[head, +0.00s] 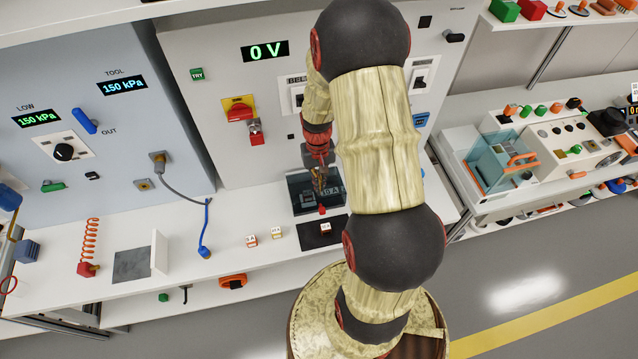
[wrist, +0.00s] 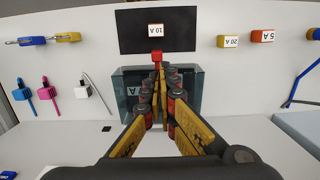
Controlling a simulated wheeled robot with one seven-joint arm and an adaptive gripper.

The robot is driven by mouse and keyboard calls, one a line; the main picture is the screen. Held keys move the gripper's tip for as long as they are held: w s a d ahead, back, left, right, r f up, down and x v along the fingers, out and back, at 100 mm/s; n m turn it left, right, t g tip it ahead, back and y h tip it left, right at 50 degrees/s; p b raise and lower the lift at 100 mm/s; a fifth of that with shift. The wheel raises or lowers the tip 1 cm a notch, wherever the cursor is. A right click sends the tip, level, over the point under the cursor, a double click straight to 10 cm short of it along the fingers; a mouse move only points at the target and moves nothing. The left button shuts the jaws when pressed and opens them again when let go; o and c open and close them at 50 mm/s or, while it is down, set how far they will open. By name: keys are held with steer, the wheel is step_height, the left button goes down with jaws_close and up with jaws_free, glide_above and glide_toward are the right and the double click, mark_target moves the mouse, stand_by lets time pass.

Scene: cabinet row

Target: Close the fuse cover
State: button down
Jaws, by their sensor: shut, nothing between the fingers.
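The fuse cover (head: 298,196) is a dark see-through panel on the white worktop, below the 0 V cabinet. Labelled parts show through it. In the wrist view the cover (wrist: 190,98) is teal and see-through, with a red tab (wrist: 156,57) at its edge near the black mat. It appears to lie over the fuse holder, but I cannot tell if it is fully down. My gripper (head: 320,188) is shut and empty above the cover. In the wrist view its fingertips (wrist: 159,68) are close to the red tab; contact is unclear. The fingers hide the cover's middle.
A black mat (head: 308,238) bears a 10 A fuse (wrist: 156,30). Fuses marked 20 A (wrist: 228,41) and 5 A (wrist: 262,36) lie beside it. A blue plug (head: 204,250) with a cable lies left.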

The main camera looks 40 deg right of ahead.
mark_target(320, 210)
steer(key=f, duration=0.7)
steer(key=s+f+b, duration=0.1)
steer(key=f, duration=0.2)
steer(key=shift+a+f, duration=0.3)
step_height(320, 210, down, 2)
steer(key=shift+s+f+b, duration=0.1)
steer(key=shift+f+b, duration=0.05)
steer(key=shift+b, duration=0.45)
steer(key=shift+r+p, duration=0.35)
steer(key=shift+r, duration=0.15)
step_height(320, 210, up, 13)
steer(key=p, duration=0.3)
steer(key=shift+r, duration=0.15)
steer(key=shift+s+a, duration=0.1)
